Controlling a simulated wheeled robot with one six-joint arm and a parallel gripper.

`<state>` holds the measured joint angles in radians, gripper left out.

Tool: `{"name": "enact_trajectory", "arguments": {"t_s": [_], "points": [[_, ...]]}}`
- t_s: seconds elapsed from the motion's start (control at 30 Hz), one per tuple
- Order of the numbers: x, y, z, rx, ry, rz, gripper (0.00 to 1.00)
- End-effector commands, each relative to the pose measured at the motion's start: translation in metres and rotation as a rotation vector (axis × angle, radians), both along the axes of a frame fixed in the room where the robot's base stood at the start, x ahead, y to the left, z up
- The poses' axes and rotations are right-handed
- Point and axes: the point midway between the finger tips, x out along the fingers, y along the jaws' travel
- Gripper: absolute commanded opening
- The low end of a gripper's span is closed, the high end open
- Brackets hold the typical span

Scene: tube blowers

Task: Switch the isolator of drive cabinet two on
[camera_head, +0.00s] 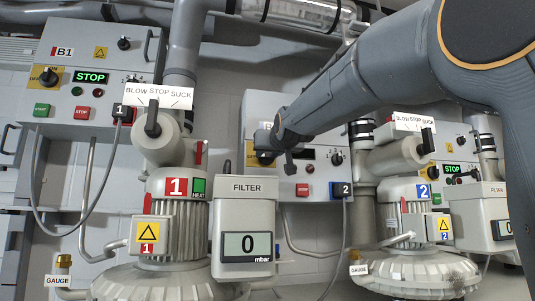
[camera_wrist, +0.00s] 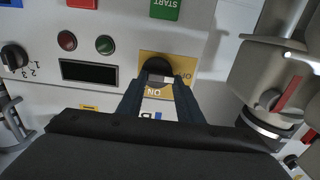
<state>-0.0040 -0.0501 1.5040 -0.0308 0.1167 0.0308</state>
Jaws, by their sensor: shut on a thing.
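Drive cabinet two (camera_head: 262,102) is the pale cabinet in the middle of the head view, partly hidden by my arm. In the wrist view, upside down, its isolator is a black round knob (camera_wrist: 157,67) on a yellow plate (camera_wrist: 187,62). ON can be read on the plate between my fingers, with another label, partly cut off, at its right. My gripper (camera_wrist: 159,82) is shut on the knob, one finger on each side. The exact angle of the knob is hard to tell. The cabinet's display (camera_wrist: 90,72) is dark.
A selector knob (camera_wrist: 14,56), a red lamp (camera_wrist: 67,41) and a green START button (camera_wrist: 165,9) are on the same panel. A grey blower housing (camera_wrist: 270,75) stands close to the right in the wrist view. Cabinet B1 (camera_head: 62,51) has a lit STOP display.

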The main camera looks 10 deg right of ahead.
Motion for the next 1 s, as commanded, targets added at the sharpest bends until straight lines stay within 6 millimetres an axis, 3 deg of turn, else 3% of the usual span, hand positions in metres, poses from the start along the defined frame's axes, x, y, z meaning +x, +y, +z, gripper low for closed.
{"name": "enact_trajectory", "arguments": {"t_s": [0.37, 1.0], "points": [[0.0004, -0.0005, -0.0009, 0.1, -0.001, 0.0, 0.1], [0.0005, -0.0042, 0.0012, 0.67, 0.0, -0.001, 0.1]]}}
